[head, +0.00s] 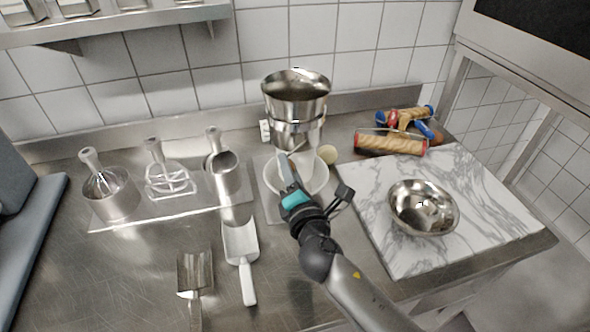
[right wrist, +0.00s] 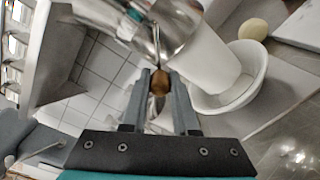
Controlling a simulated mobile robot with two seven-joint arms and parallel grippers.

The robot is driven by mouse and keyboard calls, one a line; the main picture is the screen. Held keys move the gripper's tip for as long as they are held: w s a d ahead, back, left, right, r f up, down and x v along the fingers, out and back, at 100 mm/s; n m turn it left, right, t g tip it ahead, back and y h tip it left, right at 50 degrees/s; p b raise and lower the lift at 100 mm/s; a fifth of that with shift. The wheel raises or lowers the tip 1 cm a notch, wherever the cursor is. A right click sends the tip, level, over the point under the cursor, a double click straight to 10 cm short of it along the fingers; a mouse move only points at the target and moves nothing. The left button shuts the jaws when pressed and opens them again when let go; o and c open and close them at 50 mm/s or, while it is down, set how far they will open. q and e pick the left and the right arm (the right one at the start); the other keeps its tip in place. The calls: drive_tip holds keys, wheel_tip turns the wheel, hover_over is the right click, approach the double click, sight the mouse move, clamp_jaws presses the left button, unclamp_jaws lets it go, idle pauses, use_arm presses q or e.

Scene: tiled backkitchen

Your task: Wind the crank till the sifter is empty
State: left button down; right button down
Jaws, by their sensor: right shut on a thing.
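The steel sifter (head: 296,97) is held upright above a white bowl (head: 322,180) at the back middle of the counter. Its inside shows little in the head view, so I cannot tell how much is in it. My right gripper (head: 287,165) reaches up in front of the bowl. In the right wrist view the gripper (right wrist: 160,88) is shut on the brown crank knob (right wrist: 160,80), at the end of a thin metal rod from the sifter (right wrist: 150,25). A white column (right wrist: 207,65) spans between the sifter and the bowl (right wrist: 258,65). My left gripper is out of view.
A rack of steel tools (head: 170,205) stands left of the bowl. Two scoops (head: 240,245) lie in front of it. A steel bowl (head: 424,207) sits on a marble slab (head: 375,235) at right.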

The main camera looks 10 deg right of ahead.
drive_tip(key=r+m, duration=0.1)
drive_tip(key=m, duration=0.1)
drive_tip(key=a+m, duration=0.1)
drive_tip(key=shift+r+m, duration=0.4)
drive_tip(key=shift+d+r+m+y+p, duration=0.1)
drive_tip(key=shift+r+m+p, duration=0.75)
drive_tip(key=shift+m, duration=0.8)
drive_tip(key=shift+d+r+m+y+p, duration=0.1)
drive_tip(key=shift+r+m+p, duration=0.7)
drive_tip(key=shift+m, duration=0.9)
drive_tip(key=shift+r+m+y+p, duration=0.1)
drive_tip(key=shift+r+m+p, duration=0.75)
drive_tip(key=shift+m, duration=0.8)
drive_tip(key=c, duration=0.7)
unclamp_jaws()
drive_tip(key=shift+s+f, duration=0.1)
